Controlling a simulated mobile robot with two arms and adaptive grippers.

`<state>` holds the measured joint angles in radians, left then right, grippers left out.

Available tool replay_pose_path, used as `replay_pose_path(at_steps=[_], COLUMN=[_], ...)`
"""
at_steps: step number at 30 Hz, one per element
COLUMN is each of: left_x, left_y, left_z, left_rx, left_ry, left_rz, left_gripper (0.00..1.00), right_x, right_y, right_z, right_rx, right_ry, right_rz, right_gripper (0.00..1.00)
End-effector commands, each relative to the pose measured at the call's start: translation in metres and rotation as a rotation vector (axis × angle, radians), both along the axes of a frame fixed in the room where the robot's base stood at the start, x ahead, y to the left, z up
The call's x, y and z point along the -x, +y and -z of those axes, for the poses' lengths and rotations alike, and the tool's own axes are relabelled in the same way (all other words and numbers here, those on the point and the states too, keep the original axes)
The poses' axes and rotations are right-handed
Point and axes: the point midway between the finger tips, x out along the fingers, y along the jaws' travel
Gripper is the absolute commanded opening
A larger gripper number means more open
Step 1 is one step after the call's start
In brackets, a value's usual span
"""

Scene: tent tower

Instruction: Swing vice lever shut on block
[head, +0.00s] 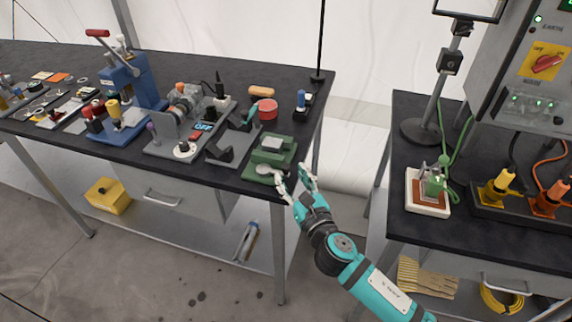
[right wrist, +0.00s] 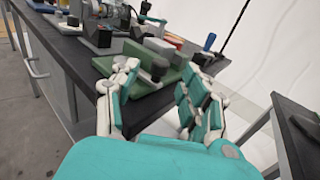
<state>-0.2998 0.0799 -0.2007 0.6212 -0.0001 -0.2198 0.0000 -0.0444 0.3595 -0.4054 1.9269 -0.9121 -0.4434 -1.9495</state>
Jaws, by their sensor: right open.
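The green vice (head: 282,160) sits at the front right corner of the black bench, with a pale grey block (head: 271,144) on top between its raised parts. In the right wrist view the vice (right wrist: 136,50) is just ahead, with the block (right wrist: 159,47) behind a dark round knob (right wrist: 159,67), which looks like the lever's end. My right gripper (head: 294,177) is open and empty, just off the bench's front edge, right of the knob. In the right wrist view the knob appears beyond the gap between its fingers (right wrist: 160,88). My left gripper is not in view.
A second bench (head: 400,170) stands right, across a gap.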

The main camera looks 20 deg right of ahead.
Motion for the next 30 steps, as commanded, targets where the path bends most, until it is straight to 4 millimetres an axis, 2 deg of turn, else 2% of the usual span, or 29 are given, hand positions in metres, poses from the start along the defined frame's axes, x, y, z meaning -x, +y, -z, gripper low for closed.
replay_pose_path(at_steps=[3, 7, 19, 27, 30], left_x=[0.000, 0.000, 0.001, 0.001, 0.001], left_y=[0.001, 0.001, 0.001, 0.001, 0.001], left_z=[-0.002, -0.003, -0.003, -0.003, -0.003], left_rx=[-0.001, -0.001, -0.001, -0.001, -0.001], left_ry=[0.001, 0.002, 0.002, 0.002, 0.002], left_rz=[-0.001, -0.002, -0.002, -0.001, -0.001], left_gripper=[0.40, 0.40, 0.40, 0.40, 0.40], right_x=[-0.020, -0.034, -0.040, -0.040, -0.040], right_y=[0.002, 0.003, 0.004, 0.004, 0.004], right_z=[-0.001, 0.000, 0.000, 0.000, 0.000], right_rx=[-0.001, -0.001, -0.001, -0.001, -0.001], right_ry=[-0.001, 0.000, 0.001, 0.001, 0.001], right_rz=[-0.001, 0.000, -0.001, -0.001, -0.001], right_gripper=[0.46, 0.46, 0.46, 0.10, 0.00])
